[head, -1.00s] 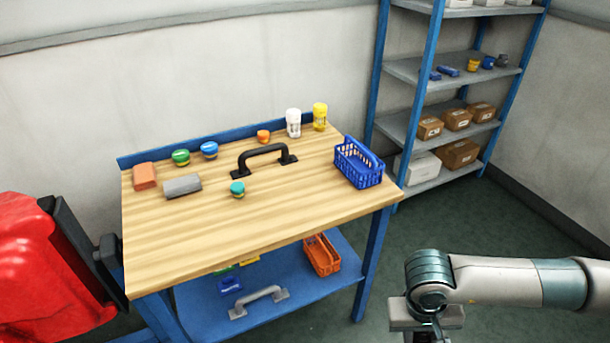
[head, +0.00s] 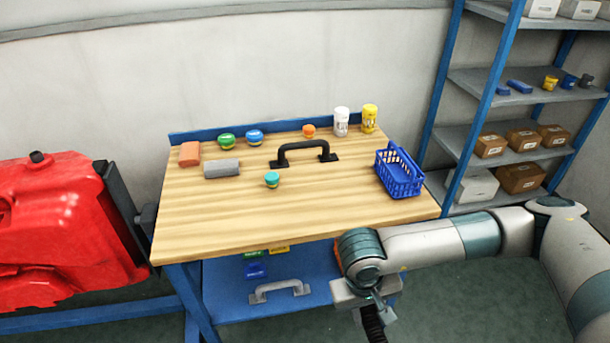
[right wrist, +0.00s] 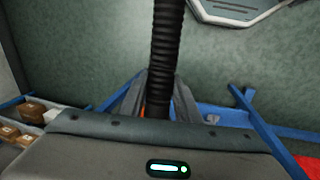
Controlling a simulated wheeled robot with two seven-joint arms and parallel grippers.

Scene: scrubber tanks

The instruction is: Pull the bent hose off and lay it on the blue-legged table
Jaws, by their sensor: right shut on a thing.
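The blue-legged table (head: 225,228) stands in the middle of the head view, with a light wooden top and a blue lower shelf. My right gripper (head: 374,316) is at the table's front right, in front of its edge and lower in the picture than the top. It is shut on the black ribbed hose (head: 375,329), which runs out of the bottom of the head view. In the right wrist view the hose (right wrist: 167,45) stands between the fingers and runs up out of the picture. Its ends are hidden. My left gripper is out of view.
The front left of the top is clear. A red tank (head: 65,230) stands left; a shelf rack (head: 500,145) stands right.

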